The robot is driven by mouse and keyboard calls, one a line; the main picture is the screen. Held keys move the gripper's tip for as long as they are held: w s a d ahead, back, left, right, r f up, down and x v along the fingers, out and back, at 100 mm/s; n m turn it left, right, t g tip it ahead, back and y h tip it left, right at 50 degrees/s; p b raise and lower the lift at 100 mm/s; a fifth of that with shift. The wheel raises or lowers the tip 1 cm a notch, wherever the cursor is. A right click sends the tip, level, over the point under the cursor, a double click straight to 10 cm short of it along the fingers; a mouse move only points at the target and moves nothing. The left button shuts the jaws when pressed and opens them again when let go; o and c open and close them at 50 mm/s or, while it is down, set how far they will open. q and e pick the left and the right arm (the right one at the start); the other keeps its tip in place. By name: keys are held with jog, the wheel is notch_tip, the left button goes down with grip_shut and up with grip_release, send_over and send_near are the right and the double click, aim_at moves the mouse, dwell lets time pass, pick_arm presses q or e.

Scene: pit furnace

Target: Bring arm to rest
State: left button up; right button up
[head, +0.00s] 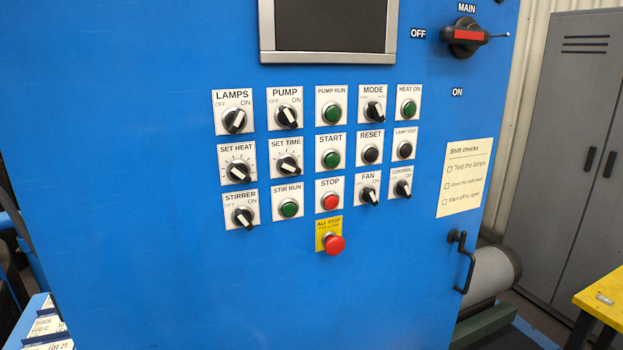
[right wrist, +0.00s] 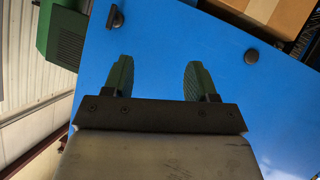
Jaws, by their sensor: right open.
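My right gripper (right wrist: 159,82) shows in the right wrist view. Its two green fingers stand well apart, with nothing between them. Behind the fingers is a plain blue surface; how far away it is I cannot tell. Neither gripper shows in the head view, and my left gripper is in neither view. The head view faces a blue control cabinet (head: 130,200) with rows of labelled knobs and buttons. The red ALL STOP button (head: 334,243) is at the bottom of the panel. The MAIN switch (head: 468,38) is at the top right, its red handle level and pointing toward OFF.
A grey locker (head: 560,140) stands at the right behind the cabinet. A yellow table (head: 604,298) is at the lower right. A black door handle (head: 463,262) sticks out from the cabinet. Labelled items (head: 46,325) lie at the lower left. A cardboard box (right wrist: 270,15) shows in the wrist view.

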jog(key=s+a+f+m+g, duration=0.1)
jog(key=s+f+g, duration=0.3)
jog(key=s, duration=1.1)
jog(key=s+a+f+g, duration=0.3)
jog(key=s+f, duration=0.7)
jog(key=s, duration=0.4)
jog(key=s+a+f+m+g+h, duration=0.1)
jog(key=s+a+f+g, duration=0.3)
jog(key=s, duration=1.1)
notch_tip(320, 180, down, 3)
jog(key=shift+s+a+f+m+g, duration=0.15)
jog(key=shift+s+a+m+g, duration=0.1)
jog(key=shift+s+m+g, duration=0.05)
